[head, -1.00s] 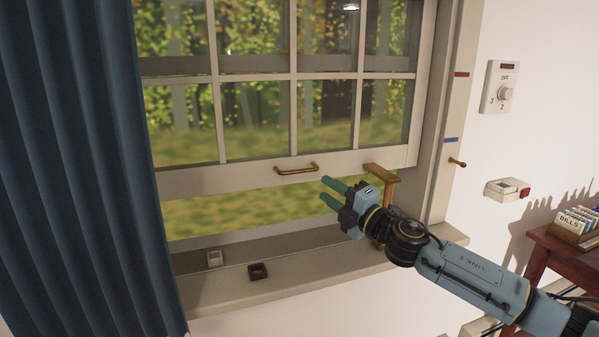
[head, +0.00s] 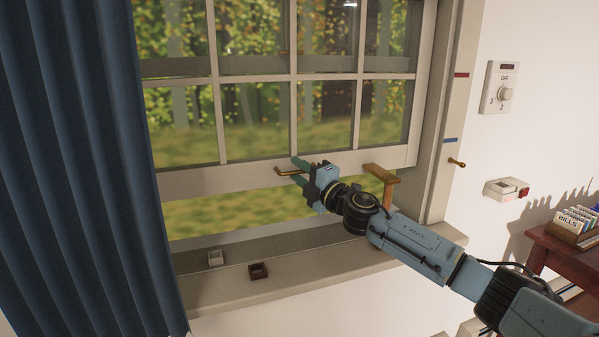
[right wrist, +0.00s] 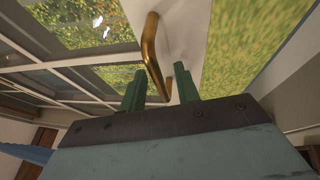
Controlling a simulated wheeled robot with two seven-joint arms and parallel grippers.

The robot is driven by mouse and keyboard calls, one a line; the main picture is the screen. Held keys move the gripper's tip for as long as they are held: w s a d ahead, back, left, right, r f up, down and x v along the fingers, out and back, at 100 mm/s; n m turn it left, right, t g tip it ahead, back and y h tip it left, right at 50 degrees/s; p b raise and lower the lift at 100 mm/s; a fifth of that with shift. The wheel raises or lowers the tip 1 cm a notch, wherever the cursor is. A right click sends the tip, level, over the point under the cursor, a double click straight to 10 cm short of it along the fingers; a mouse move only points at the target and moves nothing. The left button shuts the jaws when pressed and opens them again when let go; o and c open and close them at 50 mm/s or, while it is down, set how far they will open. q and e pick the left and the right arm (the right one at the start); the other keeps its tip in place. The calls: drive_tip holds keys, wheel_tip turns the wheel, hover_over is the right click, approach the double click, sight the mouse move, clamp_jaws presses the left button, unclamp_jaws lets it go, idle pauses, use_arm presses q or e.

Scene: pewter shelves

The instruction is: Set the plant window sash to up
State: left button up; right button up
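The window sash (head: 190,181) is white with several panes and is partly raised, with an open gap between its bottom rail and the sill. A brass handle (head: 284,172) is fixed on its bottom rail. My right gripper (head: 299,170) is at the right part of this handle. In the right wrist view the green fingers of my right gripper (right wrist: 160,92) are apart, and the brass handle (right wrist: 149,45) runs down to between their tips. I cannot tell whether they touch it. My left gripper is not in view.
A wooden prop (head: 388,183) stands under the sash at the right. A blue curtain (head: 75,170) hangs at the left. A brass peg (head: 457,162) sticks out of the right frame.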

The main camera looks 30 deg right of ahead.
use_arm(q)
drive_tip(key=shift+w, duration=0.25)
use_arm(e)
clamp_jaws()
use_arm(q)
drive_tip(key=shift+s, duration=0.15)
